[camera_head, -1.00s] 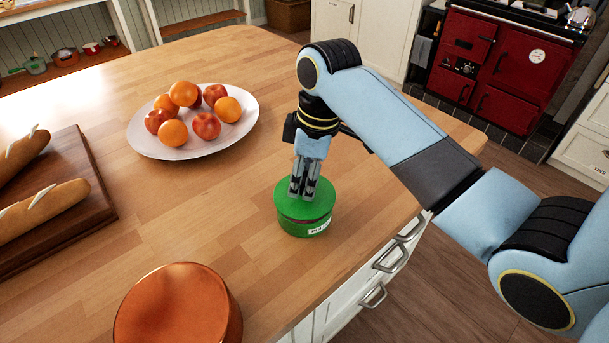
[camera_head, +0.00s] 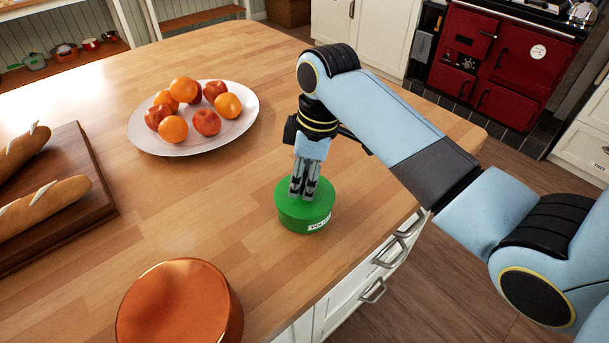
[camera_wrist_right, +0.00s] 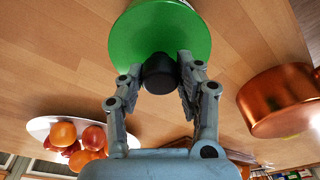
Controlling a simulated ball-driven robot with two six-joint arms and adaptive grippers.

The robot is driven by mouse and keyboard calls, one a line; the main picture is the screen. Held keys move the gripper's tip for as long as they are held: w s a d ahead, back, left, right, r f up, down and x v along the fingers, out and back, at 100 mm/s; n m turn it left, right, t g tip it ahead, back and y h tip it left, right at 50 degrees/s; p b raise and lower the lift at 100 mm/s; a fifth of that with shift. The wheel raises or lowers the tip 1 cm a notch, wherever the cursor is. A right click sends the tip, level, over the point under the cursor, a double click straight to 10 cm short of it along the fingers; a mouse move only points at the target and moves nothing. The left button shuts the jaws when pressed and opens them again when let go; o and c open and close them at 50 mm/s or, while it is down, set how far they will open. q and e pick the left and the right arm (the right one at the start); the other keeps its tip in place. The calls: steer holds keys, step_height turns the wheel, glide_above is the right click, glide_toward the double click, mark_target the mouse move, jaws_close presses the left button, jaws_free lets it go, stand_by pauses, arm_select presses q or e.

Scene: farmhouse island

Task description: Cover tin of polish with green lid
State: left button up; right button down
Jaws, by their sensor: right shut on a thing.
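The green tin of polish (camera_head: 306,222) stands upright on the wooden island near its right edge, with a pale label on its side. The green lid (camera_head: 284,201) sits on top of it, level as far as I can see. My right gripper (camera_head: 303,194) points down over the lid and is shut on its black knob. The knob (camera_wrist_right: 160,73) shows between the fingers in the right wrist view, with the green lid (camera_wrist_right: 140,38) around it. My left gripper is not in view.
A white plate (camera_head: 243,122) of oranges and apples lies behind and left of the tin. A copper pot (camera_head: 180,305) stands at the front. A wooden board (camera_head: 90,170) with baguettes lies at the left. Bare wood surrounds the tin.

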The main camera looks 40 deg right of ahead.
steer(key=shift+f, duration=0.35)
steer(key=c, duration=0.8)
jaws_free()
step_height(320, 180, up, 2)
steer(key=shift+r+p, duration=0.25)
steer(key=shift+p, duration=0.9)
steer(key=shift+r, duration=1.75)
